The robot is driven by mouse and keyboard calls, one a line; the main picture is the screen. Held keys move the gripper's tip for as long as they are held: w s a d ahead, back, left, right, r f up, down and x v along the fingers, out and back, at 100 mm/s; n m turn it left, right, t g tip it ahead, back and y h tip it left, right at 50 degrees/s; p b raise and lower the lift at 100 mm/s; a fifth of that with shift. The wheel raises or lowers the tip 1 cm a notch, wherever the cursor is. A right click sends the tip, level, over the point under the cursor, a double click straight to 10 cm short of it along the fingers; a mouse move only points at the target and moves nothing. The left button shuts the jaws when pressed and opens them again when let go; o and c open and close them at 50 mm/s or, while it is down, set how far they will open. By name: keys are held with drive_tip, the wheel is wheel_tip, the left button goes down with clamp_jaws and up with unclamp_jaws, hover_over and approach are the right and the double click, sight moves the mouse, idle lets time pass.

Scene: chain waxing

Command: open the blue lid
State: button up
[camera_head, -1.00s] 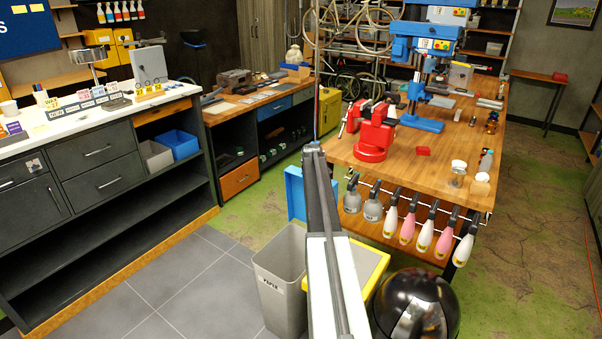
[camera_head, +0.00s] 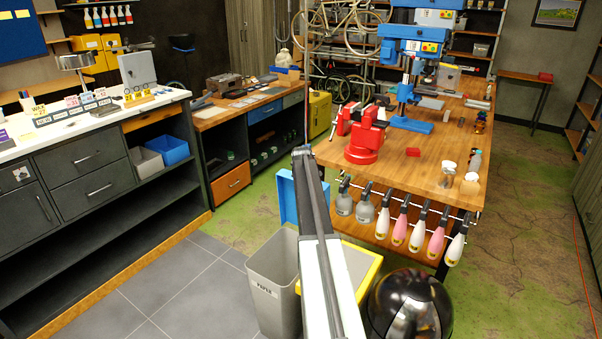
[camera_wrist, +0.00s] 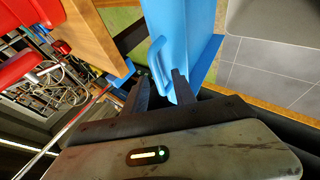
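The blue lid (camera_head: 287,196) shows in the head view as a blue panel behind the grey bin, partly hidden by my arm. In the wrist view a large blue surface (camera_wrist: 197,28), likely the same lid, fills the upper middle, with a curved blue handle (camera_wrist: 157,56) on its left part. My gripper (camera_wrist: 158,82) is open, its two dark fingers apart on either side of the handle's lower part. I cannot tell whether they touch it. My gripper is hidden behind my arm in the head view.
A grey bin (camera_head: 272,279) and a yellow-rimmed bin (camera_head: 364,285) stand beside my arm. A black round-topped bin (camera_head: 408,307) is at the front right. The wooden workbench (camera_head: 425,165) with a red vise (camera_head: 364,142) is behind. Grey floor tiles (camera_head: 185,282) lie clear at left.

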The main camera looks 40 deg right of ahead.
drive_tip(key=p+v, duration=0.5)
drive_tip(key=v, duration=0.2)
drive_tip(key=shift+r, duration=0.15)
drive_tip(key=shift+s+a, duration=0.1)
drive_tip(key=shift+s, duration=0.05)
